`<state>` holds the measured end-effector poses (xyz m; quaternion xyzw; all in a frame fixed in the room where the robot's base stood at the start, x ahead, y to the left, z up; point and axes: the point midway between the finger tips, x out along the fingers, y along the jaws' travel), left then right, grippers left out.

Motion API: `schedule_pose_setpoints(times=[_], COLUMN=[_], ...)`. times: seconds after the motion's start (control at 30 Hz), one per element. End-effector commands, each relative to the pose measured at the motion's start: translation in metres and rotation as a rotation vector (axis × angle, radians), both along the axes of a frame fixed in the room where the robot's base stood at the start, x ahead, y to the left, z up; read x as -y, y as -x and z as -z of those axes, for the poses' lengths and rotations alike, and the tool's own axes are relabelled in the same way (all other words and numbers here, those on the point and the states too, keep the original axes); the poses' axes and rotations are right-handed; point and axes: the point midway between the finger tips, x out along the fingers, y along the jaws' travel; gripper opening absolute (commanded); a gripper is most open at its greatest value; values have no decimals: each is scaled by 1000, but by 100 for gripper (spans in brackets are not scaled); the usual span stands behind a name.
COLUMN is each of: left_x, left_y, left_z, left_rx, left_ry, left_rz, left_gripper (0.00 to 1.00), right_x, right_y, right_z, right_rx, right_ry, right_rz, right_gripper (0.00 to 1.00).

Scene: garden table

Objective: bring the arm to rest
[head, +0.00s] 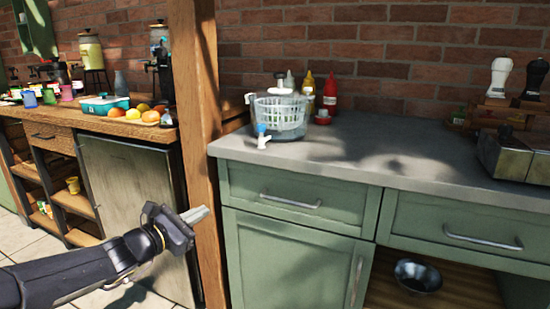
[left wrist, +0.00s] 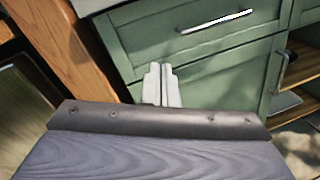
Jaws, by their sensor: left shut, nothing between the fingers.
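My left gripper (head: 197,214) reaches in from the lower left in the head view, in front of the wooden post and the green cabinet. Its light fingers are together with nothing between them. In the left wrist view the closed fingers (left wrist: 162,86) point towards the green cabinet door, and no object is held. The fingers look apart from the cabinet. My right gripper is in neither view.
The green cabinet (head: 290,255) has a grey countertop (head: 370,150) bearing a clear basket (head: 280,115) and bottles. A wooden post (head: 200,100) stands at its left. A metal bowl (head: 418,275) sits on the open lower shelf. A wooden counter with fruit is at the left.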

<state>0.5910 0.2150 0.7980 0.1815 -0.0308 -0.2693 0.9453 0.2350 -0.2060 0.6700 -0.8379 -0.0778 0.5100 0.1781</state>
Motion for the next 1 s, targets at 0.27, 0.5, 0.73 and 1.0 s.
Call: schedule_pose_setpoints(times=[0.27, 0.5, 0.73, 1.0], left_x=[62, 50, 22, 8], left_y=[182, 287, 342, 357], left_z=[10, 70, 114, 78], left_rx=[301, 441, 491, 496], left_ry=[-844, -1393, -1741, -1860], left_rz=[465, 772, 968, 1042], left_gripper=[0, 0, 0, 0], right_x=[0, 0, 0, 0], right_y=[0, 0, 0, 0], right_z=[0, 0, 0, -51], right_rx=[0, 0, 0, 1], right_ry=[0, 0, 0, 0], right_rz=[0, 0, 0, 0], right_gripper=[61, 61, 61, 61])
